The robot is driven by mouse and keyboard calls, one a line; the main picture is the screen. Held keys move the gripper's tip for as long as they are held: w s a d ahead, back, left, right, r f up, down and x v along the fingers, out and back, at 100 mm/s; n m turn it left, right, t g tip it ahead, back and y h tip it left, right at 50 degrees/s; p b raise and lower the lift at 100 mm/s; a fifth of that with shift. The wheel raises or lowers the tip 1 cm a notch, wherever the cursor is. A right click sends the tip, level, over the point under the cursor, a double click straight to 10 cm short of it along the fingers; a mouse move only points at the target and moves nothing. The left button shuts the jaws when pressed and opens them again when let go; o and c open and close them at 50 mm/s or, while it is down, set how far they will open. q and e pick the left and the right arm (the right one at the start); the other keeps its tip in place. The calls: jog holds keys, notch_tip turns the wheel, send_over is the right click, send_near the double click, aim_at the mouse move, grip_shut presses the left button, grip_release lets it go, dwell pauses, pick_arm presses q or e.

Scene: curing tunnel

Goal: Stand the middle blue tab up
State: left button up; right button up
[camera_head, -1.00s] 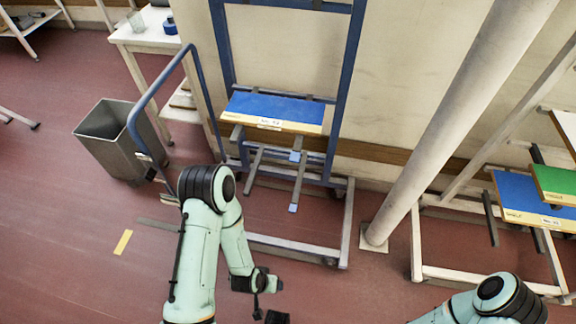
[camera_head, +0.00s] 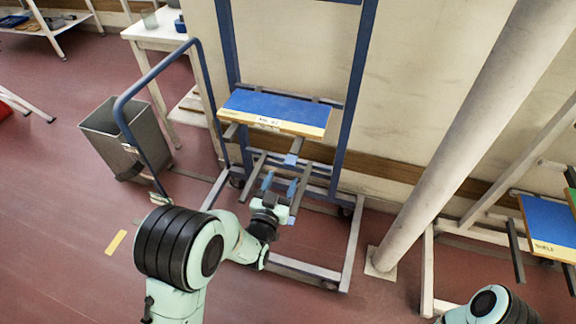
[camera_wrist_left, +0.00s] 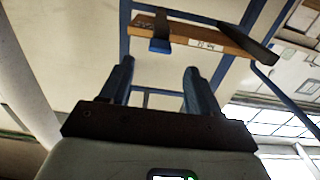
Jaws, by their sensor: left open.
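A blue rack (camera_head: 352,103) stands against the wall and holds a blue-topped board (camera_head: 273,105). Below the board, one blue tab (camera_head: 292,159) sits at the end of a grey bar, lying flat. A lower blue tab (camera_head: 291,220) shows just beyond my gripper; I cannot tell which of them is the middle one. My left gripper (camera_head: 280,183) is open and empty, in front of the rack and below the upper tab. The left wrist view shows its two fingers (camera_wrist_left: 158,82) apart, with a blue-ended bar (camera_wrist_left: 160,45) above the gap. My right gripper is out of view.
A grey bin (camera_head: 128,140) and a blue-railed trolley (camera_head: 125,100) stand left of the rack. A thick pale pipe (camera_head: 450,135) rises on the right, with another rack holding a blue board (camera_head: 553,228) beyond it.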

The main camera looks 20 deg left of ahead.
aim_at(289, 165)
pick_arm(q)
jog(key=w, duration=0.6)
jog(key=shift+w+d, duration=0.1)
jog(key=shift+w, duration=0.25)
